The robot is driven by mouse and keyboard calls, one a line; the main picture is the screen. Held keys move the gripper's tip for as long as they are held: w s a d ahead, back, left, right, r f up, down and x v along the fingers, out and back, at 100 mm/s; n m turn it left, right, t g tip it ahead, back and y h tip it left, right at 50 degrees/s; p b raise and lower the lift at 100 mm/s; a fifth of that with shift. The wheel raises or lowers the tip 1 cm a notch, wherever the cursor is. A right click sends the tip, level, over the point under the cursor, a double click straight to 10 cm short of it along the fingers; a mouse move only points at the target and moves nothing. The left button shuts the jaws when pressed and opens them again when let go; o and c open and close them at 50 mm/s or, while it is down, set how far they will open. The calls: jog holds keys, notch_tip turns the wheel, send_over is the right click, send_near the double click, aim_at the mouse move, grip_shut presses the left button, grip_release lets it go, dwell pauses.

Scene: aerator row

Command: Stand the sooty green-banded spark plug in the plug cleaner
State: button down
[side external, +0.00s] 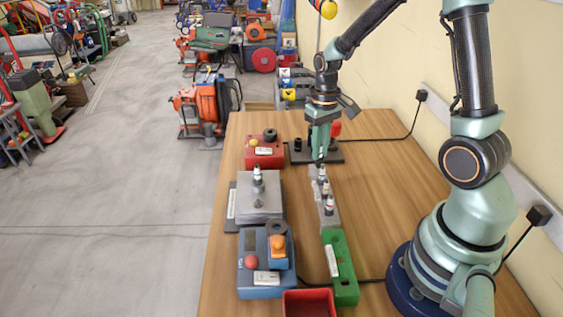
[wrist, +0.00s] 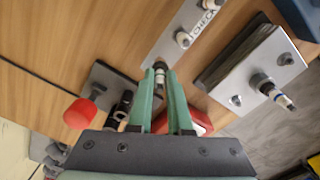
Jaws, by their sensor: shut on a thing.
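My gripper (side external: 318,158) points down at the far end of a grey rail (side external: 331,214). In the wrist view its green fingers (wrist: 161,78) are closed around a small plug (wrist: 160,68) with a white body and dark end. Its band colour is not clear. I cannot tell if it still sits in the rail or is just above it. More plugs stand upright in the rail, one of them (side external: 329,205) nearest the camera. Red (side external: 264,152) and blue (side external: 266,277) units with dark round sockets stand to the left; I cannot tell which is the plug cleaner.
A metal block (side external: 245,206) left of the rail holds an upright plug (side external: 258,178). A black base (side external: 330,153) with a red knob (wrist: 80,113) stands behind my gripper. A green box (side external: 342,262) and red tray (side external: 308,303) are in front. The table's right is mostly clear.

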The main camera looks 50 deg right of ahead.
jog(key=w+d+r, duration=0.1)
jog(key=w+r, duration=0.3)
jog(key=w, duration=0.5)
jog(key=w+d+r, duration=0.1)
jog(key=w+r, duration=0.4)
jog(key=w, duration=0.5)
jog(key=shift+s+a+f, duration=0.15)
jog(key=shift+f, duration=1.25)
jog(key=shift+s+a+f, duration=0.1)
jog(key=shift+f, duration=1.25)
jog(key=shift+f, duration=0.9)
jog(key=shift+f, duration=0.4)
jog(key=shift+f, duration=0.1)
